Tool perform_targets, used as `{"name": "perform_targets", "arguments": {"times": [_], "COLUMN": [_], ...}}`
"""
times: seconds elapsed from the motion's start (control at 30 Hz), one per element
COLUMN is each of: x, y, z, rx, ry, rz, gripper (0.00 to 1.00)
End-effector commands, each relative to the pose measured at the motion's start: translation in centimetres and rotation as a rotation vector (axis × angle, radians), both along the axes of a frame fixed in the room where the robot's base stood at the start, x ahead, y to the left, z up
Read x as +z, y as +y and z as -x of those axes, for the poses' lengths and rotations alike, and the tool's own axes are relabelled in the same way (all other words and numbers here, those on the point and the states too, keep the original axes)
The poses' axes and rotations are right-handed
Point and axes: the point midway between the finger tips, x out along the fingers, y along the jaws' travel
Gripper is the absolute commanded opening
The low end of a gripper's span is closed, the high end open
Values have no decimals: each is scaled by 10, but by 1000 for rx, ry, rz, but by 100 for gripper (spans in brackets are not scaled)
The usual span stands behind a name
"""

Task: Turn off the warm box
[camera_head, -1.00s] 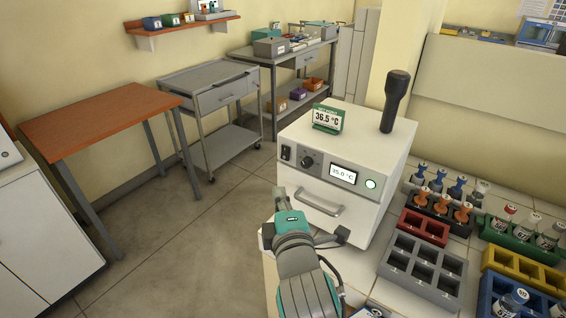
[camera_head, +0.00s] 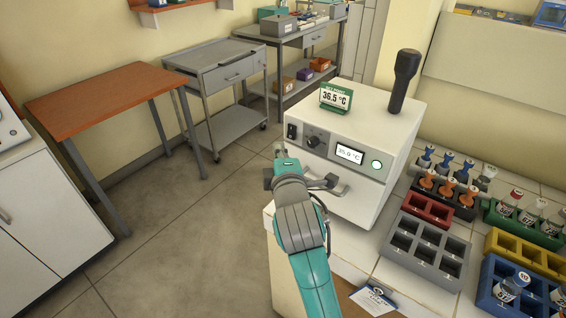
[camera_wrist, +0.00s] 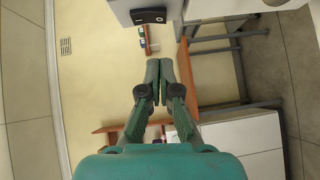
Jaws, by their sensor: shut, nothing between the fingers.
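The warm box (camera_head: 385,125) is a white incubator on the bench in the head view. Its front panel has a black rocker switch (camera_head: 291,131) at the left, a dark knob (camera_head: 313,141), a lit display (camera_head: 349,154) and a glowing green light (camera_head: 377,165). My gripper (camera_head: 278,150) is shut and empty, in front of the panel's left end and a little below the switch in the picture. In the wrist view the fingertips (camera_wrist: 159,63) are together, and the switch (camera_wrist: 148,15) shows beyond them at the top. I see no contact with the switch.
A green sign (camera_head: 336,97) and a black upright handle-like object (camera_head: 404,80) stand on the box. A door handle (camera_head: 325,181) sits below the panel, partly behind my arm. Vial racks (camera_head: 427,250) fill the bench at right.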

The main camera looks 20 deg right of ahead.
Motion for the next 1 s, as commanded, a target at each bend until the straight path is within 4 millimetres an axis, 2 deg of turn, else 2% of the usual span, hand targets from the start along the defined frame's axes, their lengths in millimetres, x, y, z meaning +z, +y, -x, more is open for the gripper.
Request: {"name": "perform_targets", "arguments": {"times": [0.07, 0.13, 0.3, 1.0], "x": [-1, -3, -5, -8], "y": [-3, -15, -28, -38], "z": [-14, -19, -29, -36], "rx": [-2, -4, -2, -1], "ry": [1, 0, 1, 0], "rz": [0, -1, 0, 1], "gripper": [0, 0, 0, 0]}}
